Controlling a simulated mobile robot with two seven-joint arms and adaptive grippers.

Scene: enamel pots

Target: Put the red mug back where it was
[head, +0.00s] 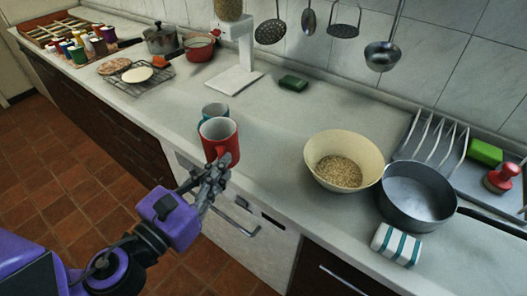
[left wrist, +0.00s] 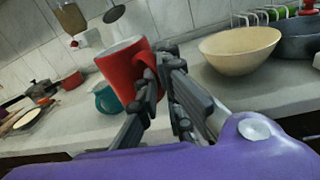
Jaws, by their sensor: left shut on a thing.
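The red mug (head: 222,148) has a light inside and is roughly upright at the counter's front edge. My left gripper (head: 217,172) is shut on it at its handle side; the fingers hide part of the handle. In the left wrist view the red mug (left wrist: 121,70) is left of the fingers of my left gripper (left wrist: 158,78). I cannot tell whether its base touches the counter. A teal mug (head: 213,110) stands just behind it, partly hidden, and also shows in the left wrist view (left wrist: 106,100). My right gripper is not in view.
A cream bowl (head: 367,150) of grain and a grey pan (head: 417,197) stand to the right. A white stand (head: 236,80), a green sponge (head: 293,82) and a wire rack (head: 160,80) are farther back. The counter (head: 270,120) between mugs and bowl is clear.

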